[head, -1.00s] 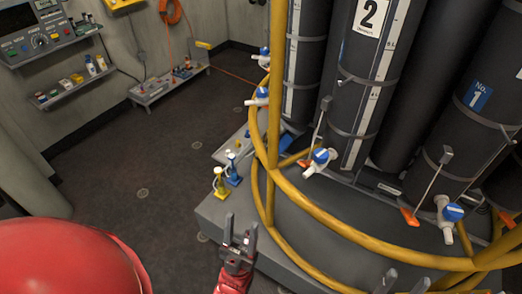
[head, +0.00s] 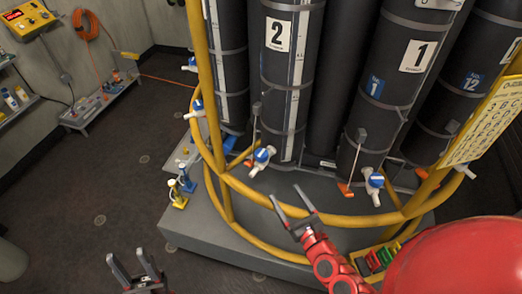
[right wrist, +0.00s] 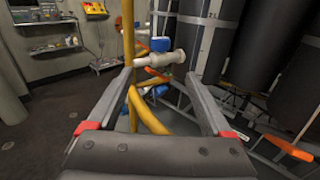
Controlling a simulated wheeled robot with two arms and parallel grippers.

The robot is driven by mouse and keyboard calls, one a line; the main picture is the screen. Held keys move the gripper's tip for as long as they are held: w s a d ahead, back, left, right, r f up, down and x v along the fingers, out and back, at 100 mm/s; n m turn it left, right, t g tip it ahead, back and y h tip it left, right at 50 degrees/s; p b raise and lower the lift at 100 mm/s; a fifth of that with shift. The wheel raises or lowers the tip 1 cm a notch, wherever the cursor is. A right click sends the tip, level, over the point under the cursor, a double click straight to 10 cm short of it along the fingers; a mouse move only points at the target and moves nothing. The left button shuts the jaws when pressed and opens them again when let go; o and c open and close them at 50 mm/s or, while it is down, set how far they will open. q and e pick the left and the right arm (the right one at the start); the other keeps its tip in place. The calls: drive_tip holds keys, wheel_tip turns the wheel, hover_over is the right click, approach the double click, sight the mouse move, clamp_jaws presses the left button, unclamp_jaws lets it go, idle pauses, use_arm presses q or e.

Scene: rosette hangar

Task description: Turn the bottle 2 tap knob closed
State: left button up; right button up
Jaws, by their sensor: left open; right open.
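Bottle 2 (head: 274,85) is a tall black cylinder with a white "2" label, standing in the rack in the head view. Its tap (head: 256,168) is low at its front, with a white body and a blue knob (head: 262,155). My right gripper (head: 287,194) is open and empty, in front of and below this tap and apart from it. In the right wrist view, a white tap with a blue knob (right wrist: 160,44) shows beyond the open fingers (right wrist: 158,80), touching neither. My left gripper (head: 127,256) is open and empty at the lower left, over the floor.
A yellow rail (head: 300,214) curves in front of the taps, with a yellow upright (head: 209,95) left of bottle 2. Bottle 1 (head: 372,125) and its blue-knobbed tap (head: 375,181) stand to the right. Small yellow and blue items (head: 180,192) sit on the grey plinth's left corner.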

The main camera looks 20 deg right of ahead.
sight(264, 160)
drive_tip(key=w, duration=0.5)
drive_tip(key=w+a, duration=0.1)
drive_tip(key=w, duration=0.5)
drive_tip(key=w+a+p, duration=0.1)
drive_tip(key=w, duration=0.4)
drive_tip(key=shift+w+r, duration=0.15)
drive_tip(key=shift+r, duration=0.2)
drive_tip(key=shift+w+a+f, duration=0.1)
drive_tip(key=shift+w+f, duration=0.1)
drive_tip(key=shift+w, duration=0.25)
drive_tip(key=shift+r, duration=0.1)
clamp_jaws()
